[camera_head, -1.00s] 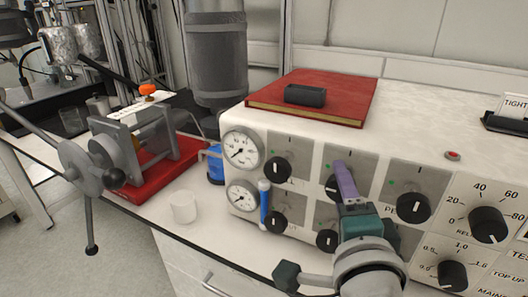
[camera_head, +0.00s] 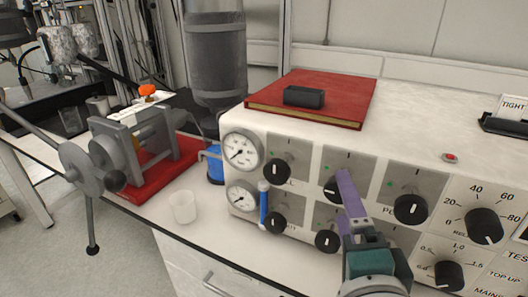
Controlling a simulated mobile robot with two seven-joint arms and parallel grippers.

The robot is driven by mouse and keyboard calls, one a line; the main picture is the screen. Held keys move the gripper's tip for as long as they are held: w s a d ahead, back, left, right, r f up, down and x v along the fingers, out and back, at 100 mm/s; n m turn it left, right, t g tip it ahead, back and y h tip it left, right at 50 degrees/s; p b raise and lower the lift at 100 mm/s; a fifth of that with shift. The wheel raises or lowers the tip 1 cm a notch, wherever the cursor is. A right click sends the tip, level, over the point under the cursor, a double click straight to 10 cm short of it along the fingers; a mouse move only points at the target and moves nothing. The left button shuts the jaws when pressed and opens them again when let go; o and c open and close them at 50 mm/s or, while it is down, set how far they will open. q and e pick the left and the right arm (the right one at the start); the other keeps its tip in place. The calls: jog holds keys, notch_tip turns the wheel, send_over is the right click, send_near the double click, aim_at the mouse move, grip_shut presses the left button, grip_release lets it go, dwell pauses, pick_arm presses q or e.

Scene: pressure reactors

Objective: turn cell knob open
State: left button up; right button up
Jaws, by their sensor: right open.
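The white control panel carries several black knobs. The upper left knob (camera_head: 274,170) has a label below it ending in what looks like "LL", mostly hidden. The upper middle knob (camera_head: 332,188) is partly covered by my right gripper, so its label is hidden. The upper right knob (camera_head: 410,208) and the lower left knob (camera_head: 275,223) are clear of it. My right gripper (camera_head: 345,178) has purple fingers and a teal body. Its fingertips overlap the right edge of the upper middle knob; I cannot tell whether they touch. The gap between the fingers is hard to see. My left gripper is not in view.
Two gauges (camera_head: 242,149) and a blue handle (camera_head: 263,205) are at the panel's left. A red book (camera_head: 335,92) with a black block (camera_head: 304,96) lies on top. A white cup (camera_head: 184,207) stands on the bench. Larger dials (camera_head: 485,226) are at right.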

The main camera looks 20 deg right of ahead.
jog(key=v, duration=0.6)
jog(key=shift+w, duration=0.15)
jog(key=a+n+g+y, duration=0.3)
jog(key=a+n+y, duration=0.85)
jog(key=n, duration=0.55)
jog(key=s+d+f+n+g+h, duration=0.1)
jog(key=s+d+n+g+h, duration=0.2)
jog(key=s+d+n+g, duration=0.5)
jog(key=s+d+r+p, duration=0.1)
jog(key=s+r+p, duration=0.1)
jog(key=r+p, duration=1.6)
jog(key=s+r+m+p, duration=0.1)
jog(key=s+r+p, duration=0.1)
jog(key=r+p, duration=1.6)
jog(key=shift+d+r+g+p, duration=0.15)
jog(key=shift+d+g+p, duration=0.25)
jog(key=shift+p, duration=0.25)
